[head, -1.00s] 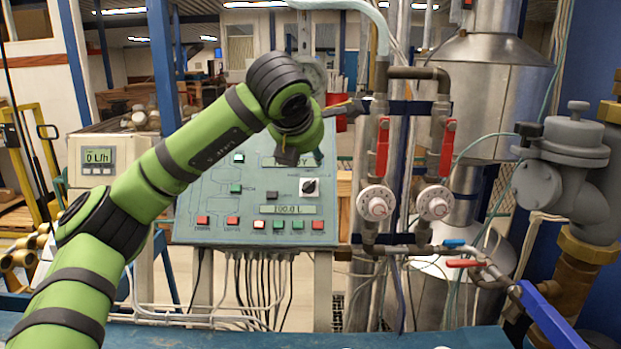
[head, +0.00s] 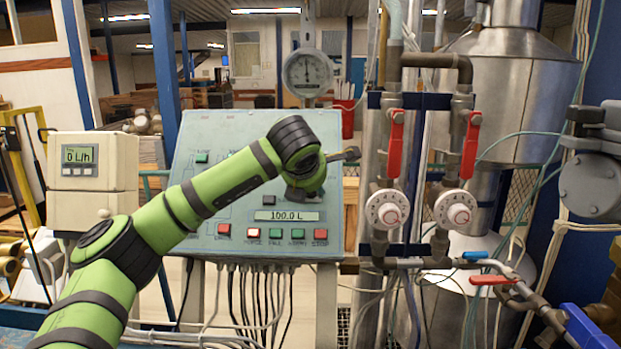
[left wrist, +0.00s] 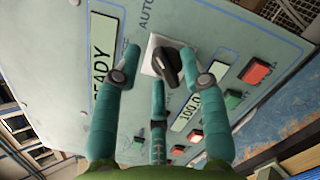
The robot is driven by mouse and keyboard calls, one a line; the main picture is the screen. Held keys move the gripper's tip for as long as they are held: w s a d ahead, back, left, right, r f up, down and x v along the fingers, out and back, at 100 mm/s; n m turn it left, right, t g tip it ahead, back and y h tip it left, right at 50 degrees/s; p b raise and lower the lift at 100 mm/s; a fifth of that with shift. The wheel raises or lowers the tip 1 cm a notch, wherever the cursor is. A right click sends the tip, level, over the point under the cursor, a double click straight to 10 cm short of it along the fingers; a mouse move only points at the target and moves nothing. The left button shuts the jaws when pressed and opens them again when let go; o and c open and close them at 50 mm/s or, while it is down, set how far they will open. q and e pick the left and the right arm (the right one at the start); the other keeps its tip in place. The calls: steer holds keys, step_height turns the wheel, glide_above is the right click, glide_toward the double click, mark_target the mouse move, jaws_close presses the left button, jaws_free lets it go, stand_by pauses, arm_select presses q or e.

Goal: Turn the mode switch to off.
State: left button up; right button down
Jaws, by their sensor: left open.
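The mode switch (left wrist: 168,66) is a black knob on a white square plate, in the upper middle of the left wrist view. It sits on the pale blue-green control panel (head: 190,180), beside the word AUTO. My left gripper (left wrist: 163,60) is open. Two fingers stand on either side of the knob and the third is below it in the picture; I cannot tell whether any finger touches it. In the head view my left gripper (head: 306,188) is in front of the panel's right part and hides the switch. My right gripper is not in view.
The panel carries a 100.0 L display (head: 287,216), a READY display (left wrist: 103,65), and several red and green buttons. Pipes with red-handled valves (head: 470,145) stand just right of the panel. A round gauge (head: 307,73) is above it.

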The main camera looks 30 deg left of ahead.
arm_select(q)
steer(key=shift+f, duration=0.1)
steer(key=shift+w, duration=0.15)
steer(key=c, duration=0.8)
steer(key=shift+f+n+b, duration=0.15)
steer(key=shift+n+b, duration=0.25)
steer(key=shift+b, duration=0.5)
steer(key=n+b, duration=0.3)
steer(key=b, duration=0.2)
steer(key=shift+n+y, duration=0.3)
steer(key=n+b, duration=0.3)
steer(key=shift+a+r+n+y+b, duration=0.15)
steer(key=shift+n+b, duration=0.1)
steer(key=shift+n, duration=0.2)
steer(key=shift+d+r+n+y+b, duration=0.1)
steer(key=shift+n+y+b, duration=0.1)
steer(key=shift+n, duration=0.25)
steer(key=shift+a, duration=0.1)
